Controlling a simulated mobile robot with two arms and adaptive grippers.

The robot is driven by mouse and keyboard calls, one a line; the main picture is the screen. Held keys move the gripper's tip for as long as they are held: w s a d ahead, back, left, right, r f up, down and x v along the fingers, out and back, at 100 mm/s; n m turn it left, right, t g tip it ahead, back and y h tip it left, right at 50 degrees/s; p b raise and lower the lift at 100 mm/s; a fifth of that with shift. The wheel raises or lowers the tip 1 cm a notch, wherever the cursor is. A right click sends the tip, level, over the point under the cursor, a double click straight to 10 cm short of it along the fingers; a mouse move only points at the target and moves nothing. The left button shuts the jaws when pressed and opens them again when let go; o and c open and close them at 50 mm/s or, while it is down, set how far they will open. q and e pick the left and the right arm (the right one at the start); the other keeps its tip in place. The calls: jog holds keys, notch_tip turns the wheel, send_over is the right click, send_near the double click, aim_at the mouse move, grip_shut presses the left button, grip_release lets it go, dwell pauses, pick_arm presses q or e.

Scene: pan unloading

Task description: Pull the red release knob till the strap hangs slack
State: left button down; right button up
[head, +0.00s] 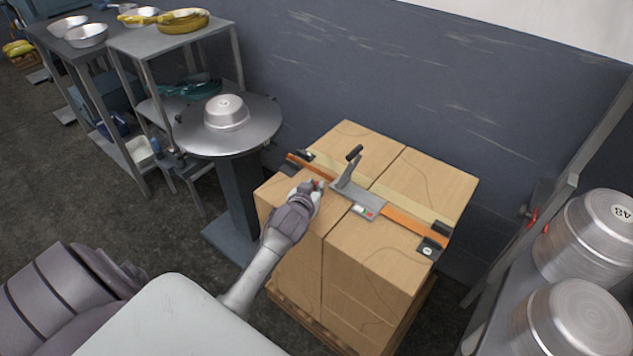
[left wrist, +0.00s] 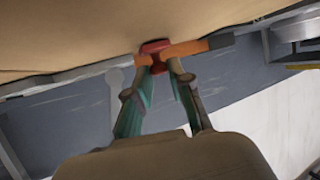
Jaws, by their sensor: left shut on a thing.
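My left gripper (head: 316,188) reaches over the left side of a stack of cardboard boxes (head: 390,255). It is shut on the red release knob, seen between the fingertips in the left wrist view (left wrist: 155,48); in the head view the fingers mostly cover it. The orange strap (head: 402,230) runs across the box tops and lies flat, looking taut. It also shows beside the knob in the left wrist view (left wrist: 202,46). A grey buckle (head: 360,198) with an upright black-tipped lever (head: 348,166) sits mid-strap. My right gripper is not in view.
A round metal table (head: 262,126) with an upturned pan (head: 226,111) stands left of the stack. Shelving with pans (head: 180,40) is at the back left. Stacked metal pans (head: 585,240) stand at the right. A grey wall (head: 420,80) is behind.

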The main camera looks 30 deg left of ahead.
pick_arm(q)
jog(key=shift+s, duration=0.15)
jog(key=c, duration=1.1)
grip_release()
jog(key=shift+o, duration=0.2)
jog(key=shift+s, duration=0.1)
jog(key=v, duration=1.2)
